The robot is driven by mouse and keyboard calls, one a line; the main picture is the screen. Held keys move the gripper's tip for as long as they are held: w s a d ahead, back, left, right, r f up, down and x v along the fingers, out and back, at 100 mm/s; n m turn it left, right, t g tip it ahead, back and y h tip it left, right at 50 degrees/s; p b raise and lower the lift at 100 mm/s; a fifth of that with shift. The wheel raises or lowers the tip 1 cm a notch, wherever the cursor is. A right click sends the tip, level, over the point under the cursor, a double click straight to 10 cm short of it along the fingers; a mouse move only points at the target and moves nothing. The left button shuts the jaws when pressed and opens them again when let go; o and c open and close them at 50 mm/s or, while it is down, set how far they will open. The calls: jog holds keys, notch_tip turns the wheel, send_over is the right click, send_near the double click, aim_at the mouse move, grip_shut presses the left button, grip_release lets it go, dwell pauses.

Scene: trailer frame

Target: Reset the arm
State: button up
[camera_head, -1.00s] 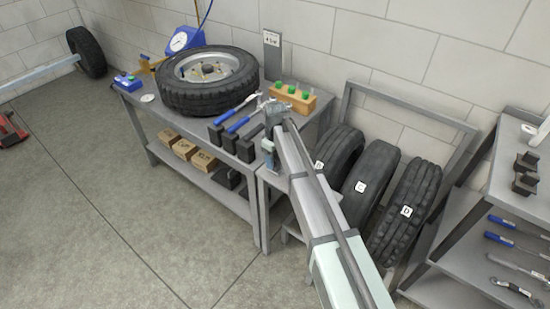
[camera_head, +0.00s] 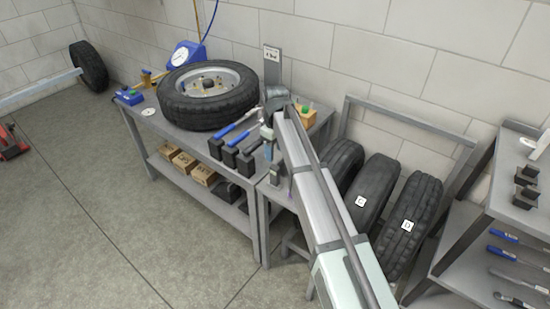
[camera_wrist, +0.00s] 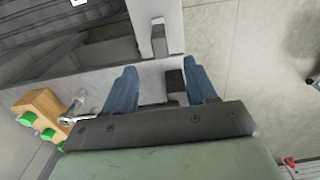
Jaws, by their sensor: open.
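My arm reaches from the lower right up over the right end of the workbench (camera_head: 165,126). My gripper (camera_head: 267,152) hangs from its end in the head view, near the black blocks and the blue-handled hammers (camera_head: 238,124). In the wrist view my gripper (camera_wrist: 162,88) has its two blue fingers wide apart. Nothing is held between them. A dark block and grey bench parts show beyond the gap, apparently below the fingers. My arm hides part of the wooden rack with green-topped pieces (camera_head: 308,115), which also shows at the left of the wrist view (camera_wrist: 38,112).
A wheel (camera_head: 207,108) lies on the bench with a blue gauge (camera_head: 188,54) behind it. A tool shelf (camera_head: 470,215) stands at far right. The floor (camera_head: 90,210) at left is mostly clear.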

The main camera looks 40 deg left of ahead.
jog(key=shift+r, duration=0.6)
